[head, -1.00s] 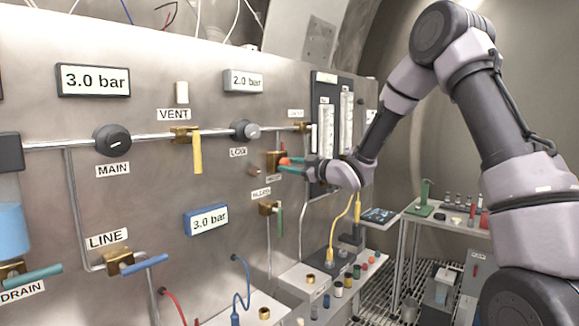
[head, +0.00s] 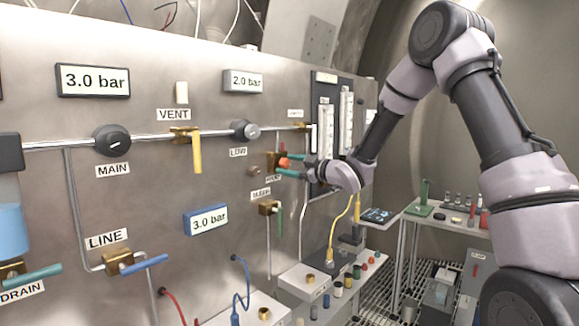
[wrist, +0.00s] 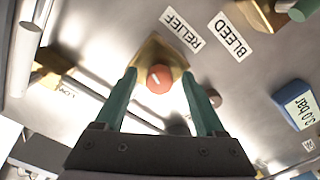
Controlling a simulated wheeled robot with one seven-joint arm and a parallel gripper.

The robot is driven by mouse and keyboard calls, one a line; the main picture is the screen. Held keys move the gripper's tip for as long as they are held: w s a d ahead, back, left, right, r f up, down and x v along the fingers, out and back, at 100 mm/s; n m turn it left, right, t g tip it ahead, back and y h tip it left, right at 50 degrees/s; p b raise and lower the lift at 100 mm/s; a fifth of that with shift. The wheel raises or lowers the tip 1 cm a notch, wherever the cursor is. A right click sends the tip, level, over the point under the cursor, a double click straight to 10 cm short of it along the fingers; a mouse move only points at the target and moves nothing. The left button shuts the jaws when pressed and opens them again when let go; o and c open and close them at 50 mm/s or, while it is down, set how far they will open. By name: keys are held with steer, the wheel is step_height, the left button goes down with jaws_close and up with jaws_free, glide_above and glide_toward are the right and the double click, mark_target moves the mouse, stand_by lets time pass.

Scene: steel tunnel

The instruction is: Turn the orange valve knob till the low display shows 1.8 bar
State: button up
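The orange valve knob (wrist: 160,78) sits on a brass body on the panel, by the RELIEF label (wrist: 181,30). A pale line crosses its face. It also shows small in the head view (head: 284,162). My gripper (wrist: 158,74) is open, with one green finger on each side of the knob and a visible gap to it on both sides. In the head view my gripper (head: 287,165) is at the panel, partly covering the valve. The display above the LOW knob (head: 245,129) is the low display (head: 243,81) and reads 2.0 bar.
The BLEED valve (head: 268,207) with a green handle is just below my gripper. The VENT valve (head: 185,134) with a yellow handle is to the left. Flow tubes (head: 326,135) stand close on the right. Hoses and a shelf (head: 305,280) lie below.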

steer(key=v, duration=1)
steer(key=shift+s+d, duration=0.3)
steer(key=s+d+r+m+t+h, duration=0.1)
steer(key=s+d+r+m+h, duration=0.25)
steer(key=d+m+h, duration=0.4)
steer(key=s+d+r+m+h, duration=0.3)
steer(key=d+r+m+h, duration=0.2)
steer(key=d, duration=0.6)
steer(key=s+d+m+g, duration=0.2)
steer(key=s+m+g, duration=0.3)
steer(key=s, duration=1.8)
steer(key=m, duration=0.4)
steer(key=shift+s+f, duration=0.25)
steer(key=shift+s, duration=0.05)
